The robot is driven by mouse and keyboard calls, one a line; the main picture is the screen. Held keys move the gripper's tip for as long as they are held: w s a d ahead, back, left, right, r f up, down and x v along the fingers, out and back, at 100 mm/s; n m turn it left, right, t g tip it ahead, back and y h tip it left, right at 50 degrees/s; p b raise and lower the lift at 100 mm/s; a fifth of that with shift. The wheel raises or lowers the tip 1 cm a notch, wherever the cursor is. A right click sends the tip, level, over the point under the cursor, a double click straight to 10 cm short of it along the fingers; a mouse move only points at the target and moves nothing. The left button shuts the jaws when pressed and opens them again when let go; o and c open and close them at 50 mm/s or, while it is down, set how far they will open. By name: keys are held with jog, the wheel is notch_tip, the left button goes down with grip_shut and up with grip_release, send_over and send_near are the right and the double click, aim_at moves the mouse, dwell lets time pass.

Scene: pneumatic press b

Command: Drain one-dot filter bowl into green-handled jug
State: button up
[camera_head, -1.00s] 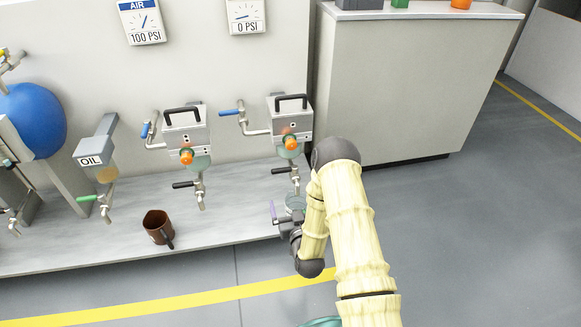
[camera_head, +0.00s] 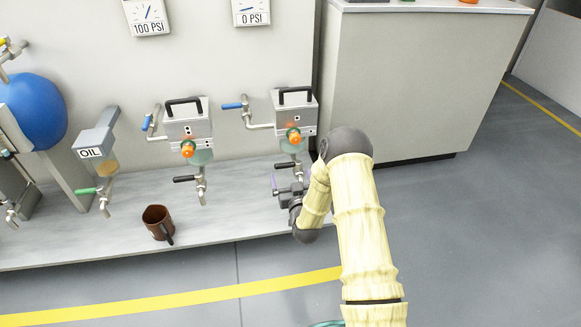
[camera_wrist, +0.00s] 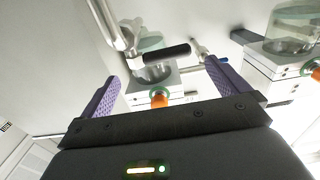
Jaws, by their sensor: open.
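Two filter units hang on the wall, a left one (camera_head: 188,130) and a right one (camera_head: 294,118); their dot marks are too small to count surely. Each has a clear bowl, an orange knob and a black drain lever below. My gripper (camera_head: 283,187) is open, just below the right unit's drain lever (camera_head: 285,165). In the wrist view the gripper (camera_wrist: 160,72) has its purple fingers apart, with a black lever (camera_wrist: 166,55) and a bowl (camera_wrist: 153,70) beyond the fingertips. Nothing is visibly held. A brown jug (camera_head: 157,219) stands on the ledge; no green-handled jug is clearly visible.
The oil unit (camera_head: 97,145) with its green lever (camera_head: 86,191) and a blue tank (camera_head: 35,115) are at left. A grey cabinet (camera_head: 410,85) stands right of the ledge (camera_head: 235,215). Blue levers (camera_head: 231,106) sit beside the filter units. A teal edge (camera_head: 326,323) shows at the bottom.

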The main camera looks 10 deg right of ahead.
aim_at(288, 166)
jog(key=w+b, duration=0.3)
jog(key=w, duration=0.4)
jog(key=shift+f, duration=0.1)
jog(key=shift+w+d, duration=0.1)
jog(key=shift+w, duration=0.55)
jog(key=shift+w, duration=0.1)
